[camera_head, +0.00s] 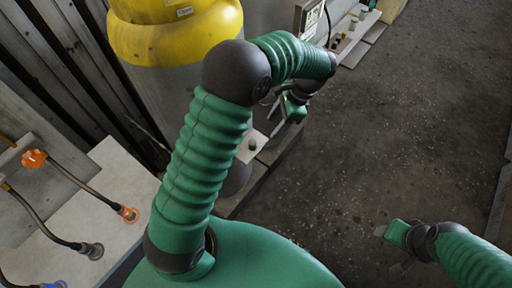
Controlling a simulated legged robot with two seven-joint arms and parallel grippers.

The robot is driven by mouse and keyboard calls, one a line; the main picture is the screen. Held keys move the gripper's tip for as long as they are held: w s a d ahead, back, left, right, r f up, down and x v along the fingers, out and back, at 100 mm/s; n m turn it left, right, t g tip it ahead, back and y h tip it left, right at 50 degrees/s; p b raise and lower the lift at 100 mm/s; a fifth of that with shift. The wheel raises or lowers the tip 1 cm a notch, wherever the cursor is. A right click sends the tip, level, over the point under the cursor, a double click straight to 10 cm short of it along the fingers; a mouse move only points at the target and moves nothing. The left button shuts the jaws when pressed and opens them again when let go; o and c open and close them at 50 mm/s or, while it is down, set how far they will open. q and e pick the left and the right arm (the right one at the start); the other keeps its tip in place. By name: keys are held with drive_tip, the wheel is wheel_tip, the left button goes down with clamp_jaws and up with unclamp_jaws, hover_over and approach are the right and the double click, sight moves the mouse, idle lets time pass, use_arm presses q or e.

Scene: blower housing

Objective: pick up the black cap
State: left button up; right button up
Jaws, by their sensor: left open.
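A small dark piece that looks like the black cap (252,144) sits on a pale plate (246,154) at the foot of the grey cylinder, just right of my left arm. My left gripper (281,117) is beyond and to the right of it, at the end of my green arm, partly hidden by its own wrist. It is open, and nothing shows between its fingers. The gap between it and the dark piece is hard to judge. My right gripper (381,232) is low over bare floor at the lower right; its fingers are too small to read.
A grey cylinder with a yellow top (175,38) stands behind my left arm. A pale bench (95,215) at left carries hoses with orange fittings (34,159). A shelf with small parts (352,30) is at the back. The floor (410,130) at right is clear.

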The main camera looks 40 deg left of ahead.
sight(252, 142)
use_arm(q)
drive_tip(key=a+f, duration=0.1)
drive_tip(key=f, duration=0.1)
drive_tip(key=s+a+f, duration=0.1)
drive_tip(key=a+f, duration=0.1)
drive_tip(key=f, duration=0.1)
drive_tip(key=a+f+b, duration=0.1)
drive_tip(key=a+f, duration=0.1)
drive_tip(key=shift+s+a+f, duration=0.2)
drive_tip(key=shift+s, duration=0.05)
drive_tip(key=f, duration=0.1)
drive_tip(key=s+f, duration=0.1)
drive_tip(key=shift+s+d+f+b, duration=0.25)
drive_tip(key=shift+d+f+b, duration=0.1)
drive_tip(key=shift+d+f, duration=0.05)
drive_tip(key=shift+s+a+f, duration=0.1)
drive_tip(key=shift+a+f, duration=0.95)
drive_tip(key=shift+f, duration=0.15)
drive_tip(key=shift+a, duration=0.25)
drive_tip(key=shift+s, duration=0.1)
drive_tip(key=shift+c, duration=1.1)
drive_tip(key=shift+d+r, duration=0.1)
drive_tip(key=shift+d, duration=0.45)
clamp_jaws()
drive_tip(key=shift+a, duration=0.3)
use_arm(e)
drive_tip(key=shift+w+a+f, duration=0.1)
drive_tip(key=shift+a+f, duration=0.75)
drive_tip(key=shift+a, duration=0.25)
